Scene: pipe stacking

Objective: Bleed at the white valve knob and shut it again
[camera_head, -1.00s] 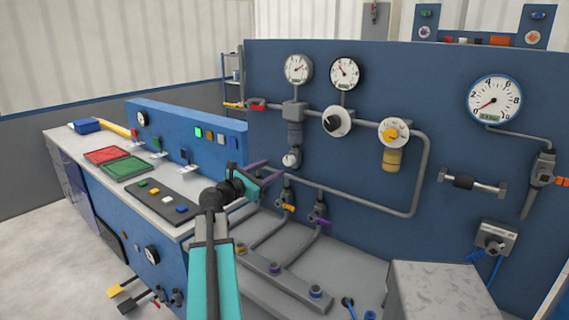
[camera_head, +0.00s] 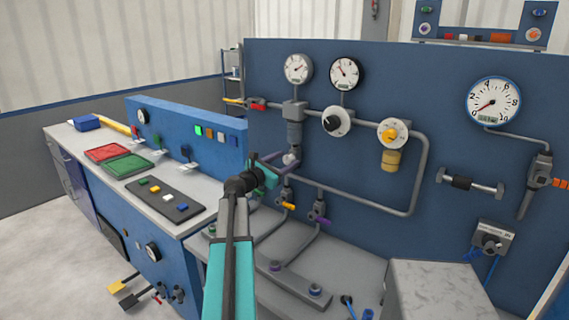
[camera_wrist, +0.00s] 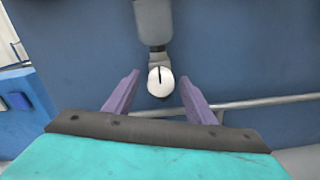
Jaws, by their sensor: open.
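The white valve knob (camera_head: 290,158) sits at the lower end of a grey cylinder (camera_head: 294,134) under the left gauge, partly hidden by my gripper in the head view. In the wrist view the knob (camera_wrist: 161,82) is round and white with a dark upright line across its face. My gripper (camera_head: 278,160) is open, with purple fingers pointing at the panel. In the wrist view its fingertips (camera_wrist: 160,78) lie to the left and right of the knob. I cannot tell whether they touch it.
Above are two white gauges (camera_head: 299,69), a white dial with a black centre (camera_head: 336,122) and a yellow-centred dial (camera_head: 393,132). A grey pipe (camera_head: 355,202) runs below the knob. Orange and purple valve handles (camera_head: 320,219) stand just lower right. The bench (camera_head: 85,146) is at left.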

